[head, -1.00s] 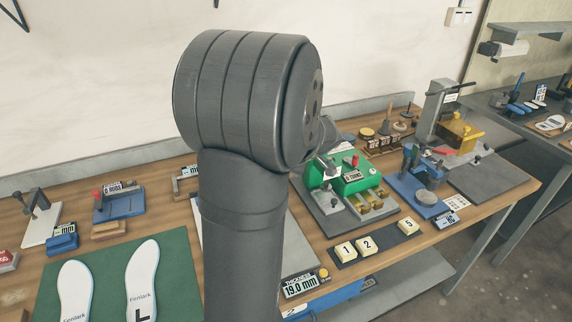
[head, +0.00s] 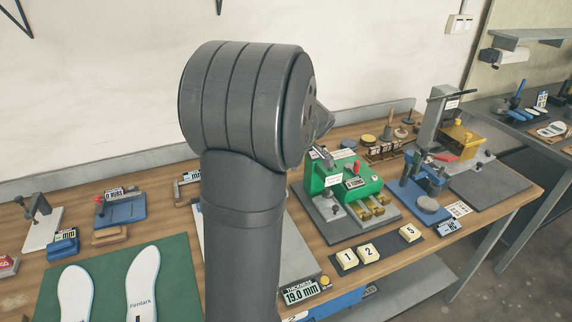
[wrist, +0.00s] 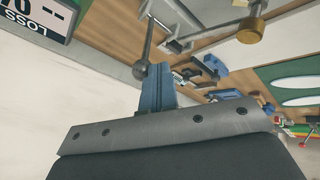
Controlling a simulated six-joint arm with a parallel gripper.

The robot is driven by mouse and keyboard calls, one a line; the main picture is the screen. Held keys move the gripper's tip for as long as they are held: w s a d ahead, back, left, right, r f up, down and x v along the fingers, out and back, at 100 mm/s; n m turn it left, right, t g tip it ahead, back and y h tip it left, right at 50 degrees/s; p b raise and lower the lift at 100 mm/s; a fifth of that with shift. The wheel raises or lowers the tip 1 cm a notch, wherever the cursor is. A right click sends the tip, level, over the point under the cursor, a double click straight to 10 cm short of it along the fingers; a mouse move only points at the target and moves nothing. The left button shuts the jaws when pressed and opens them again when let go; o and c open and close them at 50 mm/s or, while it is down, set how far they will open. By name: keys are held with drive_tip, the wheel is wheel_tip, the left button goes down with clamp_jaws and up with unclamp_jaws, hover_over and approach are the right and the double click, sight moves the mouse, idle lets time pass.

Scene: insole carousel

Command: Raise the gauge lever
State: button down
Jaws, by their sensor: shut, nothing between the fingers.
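In the wrist view, my gripper (wrist: 156,76) shows as blue fingers closed together, with nothing between them. A thin metal lever with a round ball end (wrist: 140,69) stands right beside the fingertips; I cannot tell whether they touch. It rises from a grey metal frame (wrist: 176,44), and the wrist view appears turned over. I take it for the gauge lever. A display reading LOSS (wrist: 38,18) is cut off at the upper left. In the head view, my arm hides the gripper and the lever. A grey gauge frame with an mm display (head: 187,186) is partly hidden behind my arm.
A brass-knobbed part (wrist: 251,27) stands at the upper right of the wrist view. In the head view, a green machine (head: 340,172) and a blue stand (head: 425,190) stand to the right. A green mat (head: 188,265) with white insoles lies at the left.

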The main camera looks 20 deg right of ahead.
drive_tip(key=w+g, duration=0.4)
drive_tip(key=w, duration=0.7)
drive_tip(key=shift+w+r, duration=0.15)
drive_tip(key=shift+r, duration=0.2)
drive_tip(key=shift+a+f, duration=0.1)
wheel_tip(320, 180, up, 12)
drive_tip(key=shift+s+r, duration=0.25)
drive_tip(key=shift+s, duration=0.1)
idle(0.6)
